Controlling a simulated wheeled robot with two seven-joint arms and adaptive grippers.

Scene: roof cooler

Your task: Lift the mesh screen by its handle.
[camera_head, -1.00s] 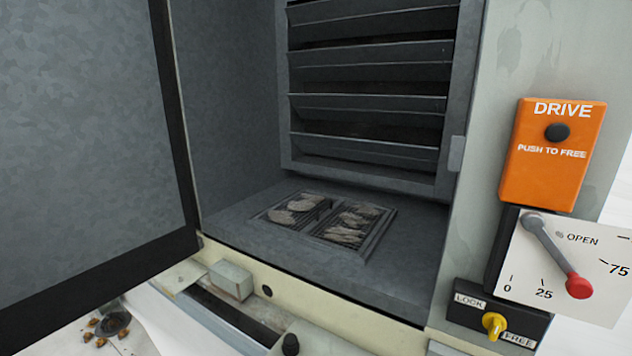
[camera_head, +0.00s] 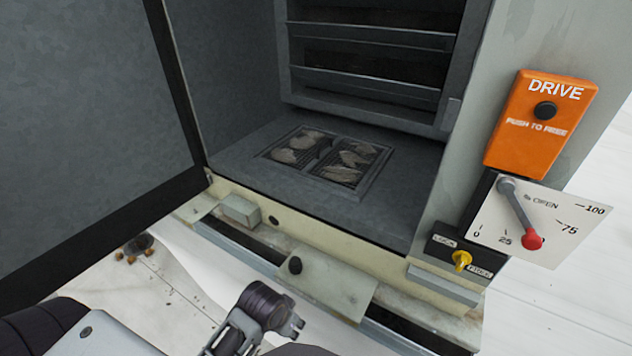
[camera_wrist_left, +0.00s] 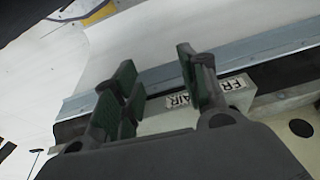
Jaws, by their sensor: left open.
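The mesh screen (camera_head: 322,161) is a dark, framed grille in two panels, set in the cabinet floor. Pale grey clumps lie on both panels. I cannot clearly make out its handle; a dark strip runs between the panels. My left gripper (camera_head: 258,316) is low at the bottom of the head view, outside the cabinet and well apart from the screen. In the left wrist view its green-padded fingers (camera_wrist_left: 160,88) are open with nothing between them. The screen does not show in that view. My right gripper is not in view.
A large grey door (camera_head: 80,120) stands open at left. The cabinet's front sill (camera_head: 300,235) lies between my gripper and the screen. Louvres (camera_head: 365,75) rise behind the screen. An orange DRIVE box (camera_head: 540,125) and a red-knobbed lever (camera_head: 532,241) are at right.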

